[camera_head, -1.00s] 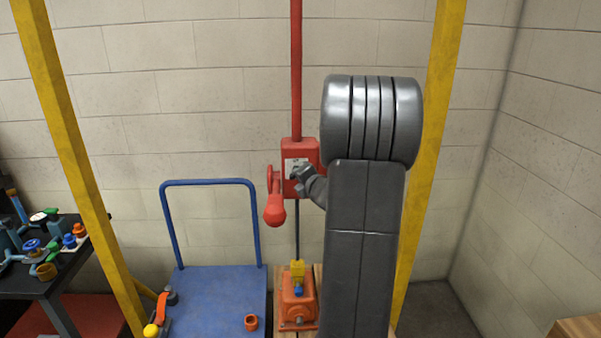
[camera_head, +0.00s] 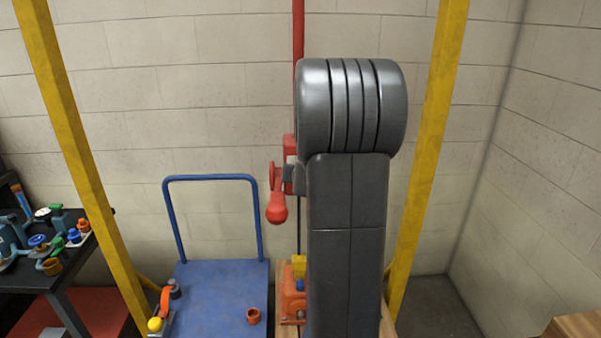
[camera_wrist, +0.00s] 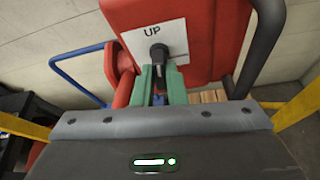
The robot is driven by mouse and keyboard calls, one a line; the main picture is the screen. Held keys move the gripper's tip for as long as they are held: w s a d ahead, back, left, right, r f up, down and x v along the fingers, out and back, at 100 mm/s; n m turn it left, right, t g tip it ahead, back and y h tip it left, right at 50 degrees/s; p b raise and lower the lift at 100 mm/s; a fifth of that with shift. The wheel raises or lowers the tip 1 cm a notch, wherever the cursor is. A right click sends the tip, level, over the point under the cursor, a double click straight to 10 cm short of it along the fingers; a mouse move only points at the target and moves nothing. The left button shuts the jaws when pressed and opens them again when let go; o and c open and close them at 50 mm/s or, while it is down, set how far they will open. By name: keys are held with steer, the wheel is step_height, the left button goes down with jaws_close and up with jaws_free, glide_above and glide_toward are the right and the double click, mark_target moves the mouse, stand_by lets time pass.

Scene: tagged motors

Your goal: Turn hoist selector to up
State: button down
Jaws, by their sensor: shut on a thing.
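The red hoist box (camera_wrist: 196,50) fills the top of the wrist view. It has a white plate (camera_wrist: 172,33) marked UP and a black selector knob (camera_wrist: 158,50) on it. My gripper (camera_wrist: 161,72) has green fingers, shut on the lower part of the selector knob. The knob's top shows just below the word UP; its lower end is partly hidden between the fingers. In the head view only a sliver of the hoist box (camera_head: 289,146) shows; my arm hides the selector and most of my gripper.
A red crank handle (camera_head: 277,206) hangs close to the left of my gripper. A blue cart (camera_head: 220,285) stands below left, between yellow posts (camera_head: 80,170). An orange hoist load (camera_head: 292,303) sits below, partly hidden.

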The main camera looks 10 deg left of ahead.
steer(key=shift+n+h, duration=0.5)
steer(key=shift+n, duration=0.1)
stand_by(0.3)
steer(key=c, duration=1.5)
jaws_free()
steer(key=shift+o, duration=0.2)
steer(key=p+v, duration=0.2)
steer(key=v, duration=1.2)
steer(key=shift+p, duration=0.3)
steer(key=shift+w+a+f, duration=0.1)
steer(key=shift+w+f, duration=0.05)
steer(key=shift+f, duration=0.1)
steer(key=b+x, duration=0.2)
steer(key=x, duration=1.1)
steer(key=shift+w+b, duration=0.3)
